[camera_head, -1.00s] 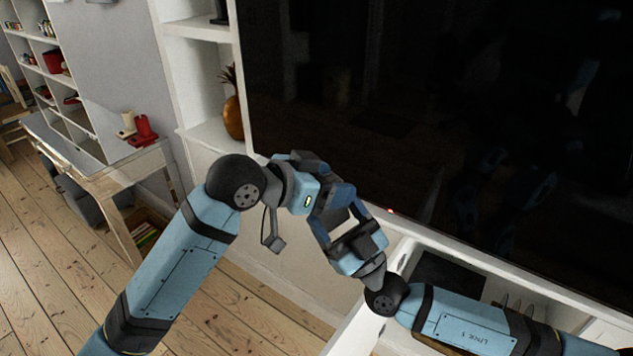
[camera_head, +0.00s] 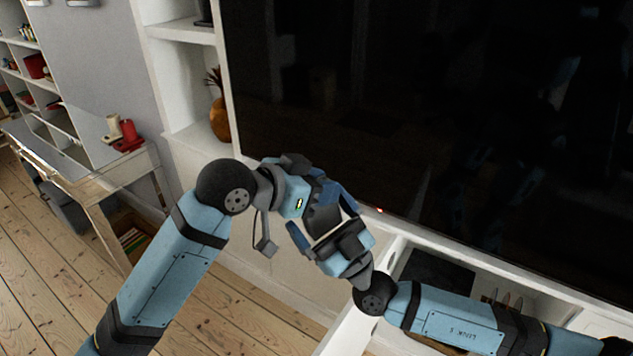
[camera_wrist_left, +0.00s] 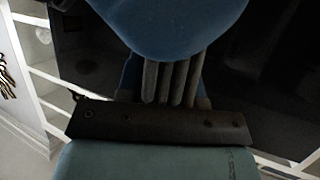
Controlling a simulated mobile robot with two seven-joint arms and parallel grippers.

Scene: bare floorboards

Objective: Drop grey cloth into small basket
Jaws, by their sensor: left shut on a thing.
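My left gripper (camera_head: 322,210) is shut and points down and right, right up against my right gripper (camera_head: 318,228). The two overlap, so their fingers are hard to tell apart in the head view. In the left wrist view, several narrow grey folds (camera_wrist_left: 172,82) show below a blurred blue part of my own; they look like the grey cloth, held in the left gripper. The cloth cannot be made out in the head view. I cannot tell whether the right gripper is open. No small basket shows in either view.
A large black screen (camera_head: 430,110) stands just behind the grippers. Below it is a white cabinet (camera_head: 560,312) with open compartments. Bare floorboards (camera_head: 50,270) lie front left.

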